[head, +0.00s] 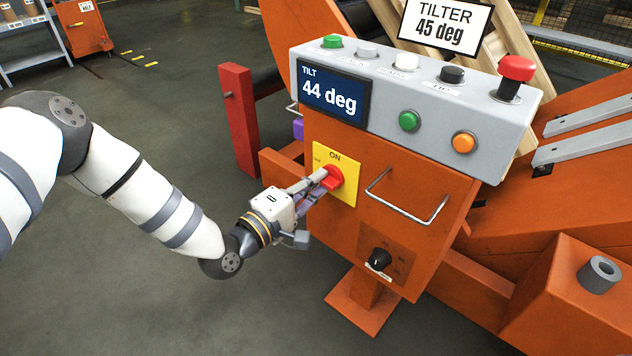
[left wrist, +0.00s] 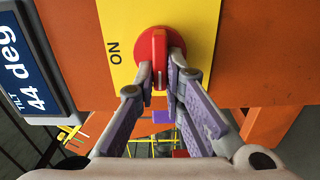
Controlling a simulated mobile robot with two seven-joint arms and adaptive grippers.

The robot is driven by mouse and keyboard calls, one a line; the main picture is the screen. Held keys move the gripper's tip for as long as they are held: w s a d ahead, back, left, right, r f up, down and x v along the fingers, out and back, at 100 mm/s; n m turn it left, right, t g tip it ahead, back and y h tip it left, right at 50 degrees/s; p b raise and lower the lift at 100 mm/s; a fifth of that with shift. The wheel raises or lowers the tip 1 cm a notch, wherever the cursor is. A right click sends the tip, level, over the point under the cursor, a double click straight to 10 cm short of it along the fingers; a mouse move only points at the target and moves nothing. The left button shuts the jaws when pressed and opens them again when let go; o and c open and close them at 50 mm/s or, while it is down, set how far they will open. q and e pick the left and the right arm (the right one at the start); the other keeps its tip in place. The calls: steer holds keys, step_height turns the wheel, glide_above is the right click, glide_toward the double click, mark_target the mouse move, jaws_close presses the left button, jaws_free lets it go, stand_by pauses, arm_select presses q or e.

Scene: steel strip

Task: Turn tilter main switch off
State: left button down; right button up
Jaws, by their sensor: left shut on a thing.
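The tilter main switch is a red rotary knob (head: 332,178) on a yellow plate (head: 347,190) marked ON, on the front of the orange control box. My left gripper (head: 318,183) reaches it from the left, its fingers closed about the knob's grip. In the left wrist view the red knob (left wrist: 153,50) sits between the fingertips (left wrist: 160,72), with the word ON beside it. The display (head: 333,92) reads TILT 44 deg. My right gripper is not in view.
A wire handle (head: 408,205) sticks out right of the switch, and a black selector knob (head: 379,259) sits below. A sign (head: 445,24) reads TILTER 45 deg.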

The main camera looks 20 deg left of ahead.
arm_select(q)
steer(key=shift+d+f, duration=0.1)
stand_by(0.3)
steer(key=c, duration=1.7)
jaws_free()
steer(key=v, duration=1.2)
